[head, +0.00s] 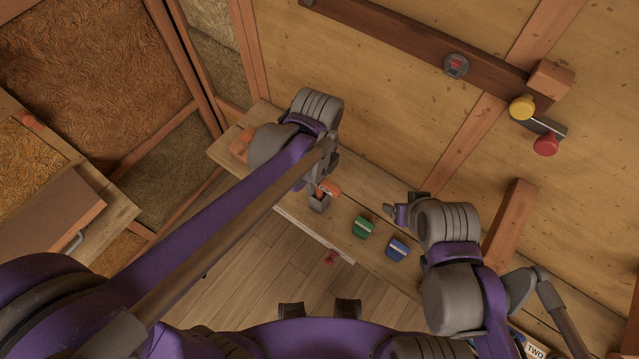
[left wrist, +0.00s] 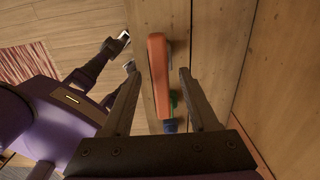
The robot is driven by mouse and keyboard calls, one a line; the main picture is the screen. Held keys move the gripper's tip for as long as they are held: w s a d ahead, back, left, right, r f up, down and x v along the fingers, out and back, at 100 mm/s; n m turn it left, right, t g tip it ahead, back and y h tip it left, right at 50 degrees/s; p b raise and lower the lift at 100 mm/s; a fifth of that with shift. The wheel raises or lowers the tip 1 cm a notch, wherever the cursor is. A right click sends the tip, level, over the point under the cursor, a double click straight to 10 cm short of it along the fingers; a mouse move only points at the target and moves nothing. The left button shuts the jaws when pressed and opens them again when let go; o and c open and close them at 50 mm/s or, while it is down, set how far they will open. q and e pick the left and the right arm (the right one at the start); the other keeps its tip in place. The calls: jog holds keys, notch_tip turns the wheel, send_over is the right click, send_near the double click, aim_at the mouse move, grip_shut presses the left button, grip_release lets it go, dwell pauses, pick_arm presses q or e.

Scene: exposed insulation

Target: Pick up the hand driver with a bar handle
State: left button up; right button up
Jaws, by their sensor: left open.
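An orange bar-shaped handle (head: 330,187), which looks like the hand driver, is over the wooden bench. A grey block-like part (head: 320,203) shows just below it. My left gripper (head: 322,176) is right at the orange handle, partly hidden by its own wrist. In the left wrist view, the orange bar (left wrist: 157,70) lies lengthwise between the two open fingers of my left gripper (left wrist: 159,76), with a gap on each side. The driver's lower end is hidden. My right gripper (head: 391,210) is over the bench's back edge, and its finger opening is too small to judge.
A green item (head: 363,227) and a blue item (head: 397,249) sit on the bench (head: 345,215), right of the orange handle. The wooden wall stands behind, with yellow (head: 521,107) and red (head: 546,144) knobs.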

aim_at(320, 193)
pick_arm(q)
notch_tip(320, 193, down, 2)
jog(key=shift+f, duration=0.1)
grip_shut()
dwell(0.4)
